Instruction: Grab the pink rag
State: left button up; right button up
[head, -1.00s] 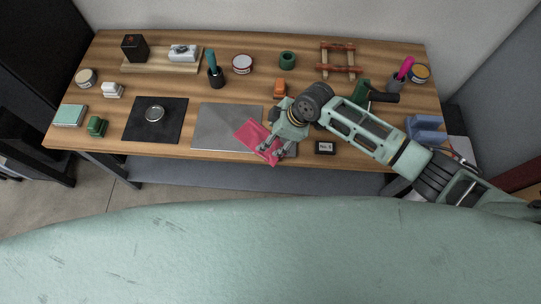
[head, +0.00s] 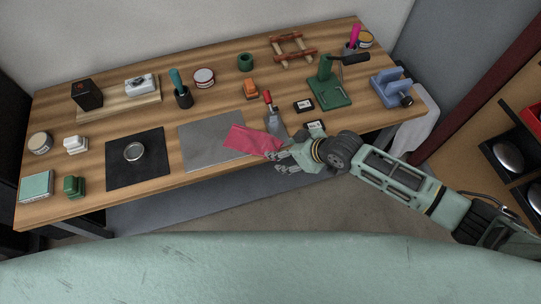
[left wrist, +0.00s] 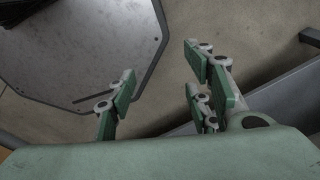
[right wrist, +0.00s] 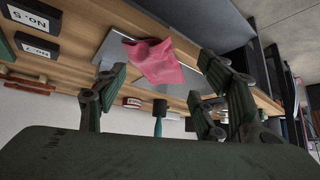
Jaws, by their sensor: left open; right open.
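The pink rag (head: 252,141) lies crumpled on the table, over the right front part of a grey metal plate (head: 203,150). In the right wrist view the rag (right wrist: 154,62) shows ahead, between and beyond the fingers. My left gripper (left wrist: 160,95) is open and empty in the left wrist view, above the floor and away from the rag.
Small black label blocks (head: 303,106) and a green stand (head: 328,90) lie farther right. A black mat (head: 137,172) with a round metal lid lies left of the plate. A dark grey panel (left wrist: 85,50) is near the left gripper.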

pick_arm(q)
notch_tip(320, 180, down, 6)
jog(key=a+b, duration=0.1)
jog(key=b, duration=0.4)
jog(key=shift+a, duration=0.4)
pick_arm(e)
jog(key=x, duration=0.7)
pick_arm(q)
jog(key=shift+d+f, duration=0.15)
jog(key=shift+d, duration=0.2)
pick_arm(e)
jog(key=shift+a, duration=0.1)
pick_arm(q)
jog(key=shift+f, duration=0.1)
pick_arm(e)
jog(key=shift+f, duration=0.1)
jog(key=shift+o, duration=0.4)
jog(key=shift+b+x, duration=0.9)
jog(key=shift+x, duration=0.05)
pick_arm(q)
jog(key=shift+f, duration=0.7)
pick_arm(e)
jog(key=shift+s, duration=0.1)
jog(key=shift+c, duration=0.5)
pick_arm(q)
jog(key=shift+a, duration=0.15)
pick_arm(e)
jog(key=shift+s+f, duration=0.15)
jog(key=c, duration=0.4)
jog(key=shift+c, duration=0.3)
